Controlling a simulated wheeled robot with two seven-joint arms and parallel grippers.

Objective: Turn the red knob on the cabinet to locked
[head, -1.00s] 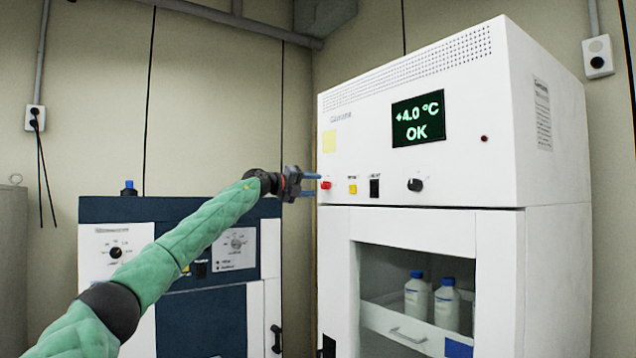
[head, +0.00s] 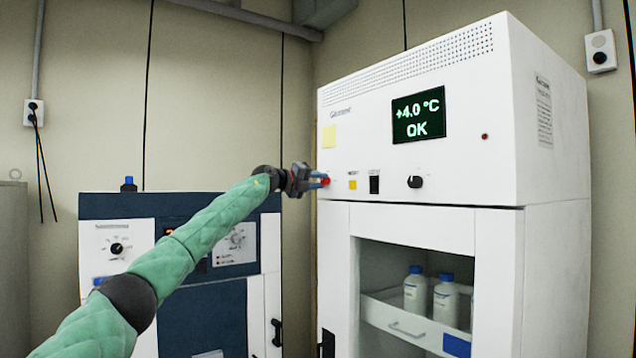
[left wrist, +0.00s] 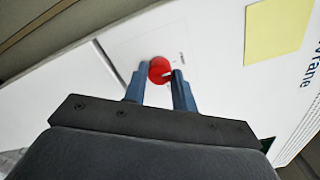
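The red knob (head: 326,181) is on the front of the white cabinet (head: 420,175), at the lower left of its control panel. In the left wrist view the knob (left wrist: 159,69) is round and red, with a small white mark at its right edge. My left gripper (head: 323,180) reaches it from the left. My right gripper is in neither view.
A yellow button (head: 352,185), a black switch (head: 374,184) and a black knob (head: 415,182) sit right of the red knob. A display (head: 418,118) reads +4.0 °C OK. A blue and white machine (head: 180,206) stands at left, below my left arm.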

